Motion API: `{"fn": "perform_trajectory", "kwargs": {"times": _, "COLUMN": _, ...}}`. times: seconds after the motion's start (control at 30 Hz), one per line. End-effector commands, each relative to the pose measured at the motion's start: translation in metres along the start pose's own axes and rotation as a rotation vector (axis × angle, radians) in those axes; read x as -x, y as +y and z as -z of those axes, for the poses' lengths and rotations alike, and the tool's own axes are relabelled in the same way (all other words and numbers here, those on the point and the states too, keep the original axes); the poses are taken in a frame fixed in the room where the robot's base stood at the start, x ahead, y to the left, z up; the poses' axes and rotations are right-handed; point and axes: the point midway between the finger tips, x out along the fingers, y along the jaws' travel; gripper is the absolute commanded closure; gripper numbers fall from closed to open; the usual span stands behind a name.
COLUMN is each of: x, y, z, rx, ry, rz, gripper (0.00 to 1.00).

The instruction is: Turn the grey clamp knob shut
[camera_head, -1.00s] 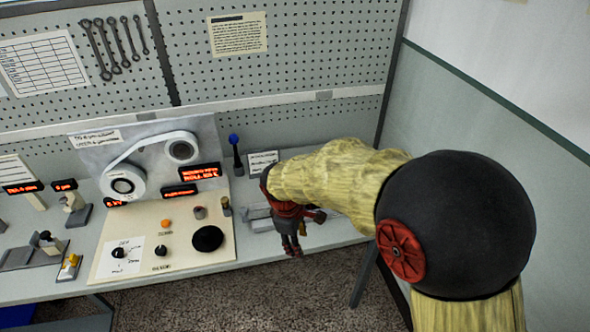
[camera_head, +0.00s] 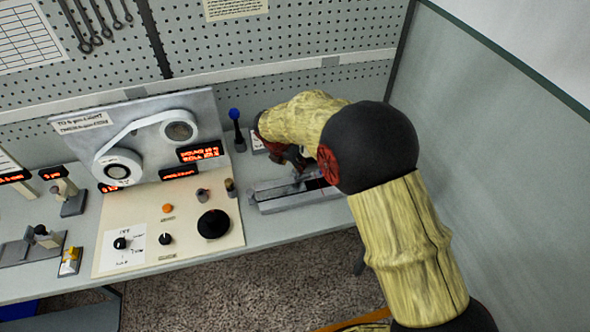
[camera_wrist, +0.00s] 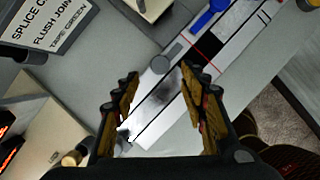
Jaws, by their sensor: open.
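The grey clamp knob (camera_wrist: 164,64) is a round cap on the long pale splicing block (camera_wrist: 150,132) in the wrist view. My gripper (camera_wrist: 160,77) is open, with one finger on each side of the block's strip. The knob is just beyond the fingertips, about midway between them. No contact shows, and I cannot tell the height gap. In the head view my gripper (camera_head: 297,165) is over the back of the grey block (camera_head: 300,201), and I cannot make out the knob there.
A sign (camera_wrist: 45,30) about splicing stands left of the block. A blue-topped post (camera_head: 235,128) stands behind it. The control panel (camera_head: 190,245) with several knobs is to its left.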

Motion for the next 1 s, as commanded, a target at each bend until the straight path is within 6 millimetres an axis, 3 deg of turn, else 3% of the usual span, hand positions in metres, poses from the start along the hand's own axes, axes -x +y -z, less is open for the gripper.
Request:
{"fn": "perform_trajectory", "kwargs": {"times": 0.2, "x": -0.036, "y": -0.001, "z": 0.001, "rx": -0.002, "ry": 0.001, "rz": 0.002, "gripper": 0.57}}
{"fn": "perform_trajectory", "kwargs": {"times": 0.37, "x": -0.054, "y": 0.000, "z": 0.000, "rx": -0.001, "ry": 0.001, "rz": 0.001, "gripper": 0.57}}
{"fn": "perform_trajectory", "kwargs": {"times": 0.67, "x": -0.057, "y": 0.000, "z": 0.000, "rx": -0.002, "ry": 0.000, "rz": 0.000, "gripper": 0.57}}
{"fn": "perform_trajectory", "kwargs": {"times": 1.0, "x": -0.057, "y": 0.000, "z": 0.000, "rx": -0.002, "ry": 0.000, "rz": 0.000, "gripper": 0.76}}
